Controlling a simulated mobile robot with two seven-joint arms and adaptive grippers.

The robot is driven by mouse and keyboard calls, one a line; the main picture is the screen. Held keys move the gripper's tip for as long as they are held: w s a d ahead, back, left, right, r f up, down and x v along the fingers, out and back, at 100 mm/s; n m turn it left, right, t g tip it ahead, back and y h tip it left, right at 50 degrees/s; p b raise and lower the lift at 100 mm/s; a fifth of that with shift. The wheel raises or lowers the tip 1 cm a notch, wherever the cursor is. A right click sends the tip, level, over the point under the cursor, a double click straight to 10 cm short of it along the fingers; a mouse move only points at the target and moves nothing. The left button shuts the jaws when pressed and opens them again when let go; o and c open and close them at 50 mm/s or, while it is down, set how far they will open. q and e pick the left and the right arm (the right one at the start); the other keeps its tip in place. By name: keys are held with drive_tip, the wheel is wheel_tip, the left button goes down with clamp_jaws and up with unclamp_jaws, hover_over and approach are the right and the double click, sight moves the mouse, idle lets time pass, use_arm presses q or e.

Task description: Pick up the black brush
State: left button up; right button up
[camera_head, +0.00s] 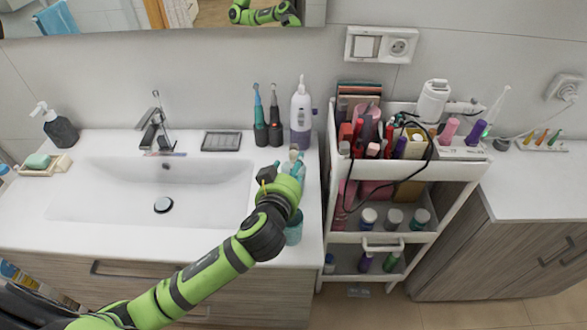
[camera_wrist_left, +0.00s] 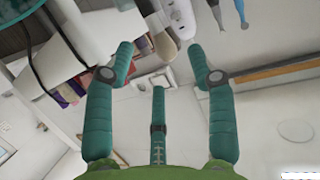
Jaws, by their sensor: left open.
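A black electric toothbrush (camera_head: 275,118), the only black brush I can make out clearly, stands upright on the counter at the back right of the sink. A teal toothbrush (camera_head: 260,118) stands to its left and a white bottle (camera_head: 301,115) to its right. My left gripper (camera_head: 294,168) is in front of and below them, over the counter's right end, apart from the black toothbrush. In the left wrist view its teal fingers (camera_wrist_left: 160,60) are spread with nothing between them. Two slim upright items at that view's top right are cut off. My right gripper is not in view.
A white cart (camera_head: 388,240) packed with cosmetics and a black cable stands right of the counter. A faucet (camera_head: 153,125), a dark soap dish (camera_head: 221,140) and a dispenser (camera_head: 58,128) line the sink's back. The basin (camera_head: 110,190) is empty. A mirror hangs above.

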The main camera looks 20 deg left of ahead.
sight(295, 159)
use_arm(q)
drive_tip(key=p+x, duration=0.1)
drive_tip(key=x, duration=0.3)
drive_tip(key=shift+s, duration=0.1)
drive_tip(key=c, duration=0.9)
drive_tip(key=shift+c, duration=0.5)
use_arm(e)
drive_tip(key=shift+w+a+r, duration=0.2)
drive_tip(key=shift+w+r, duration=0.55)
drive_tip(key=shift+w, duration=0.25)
use_arm(q)
drive_tip(key=shift+r, duration=0.1)
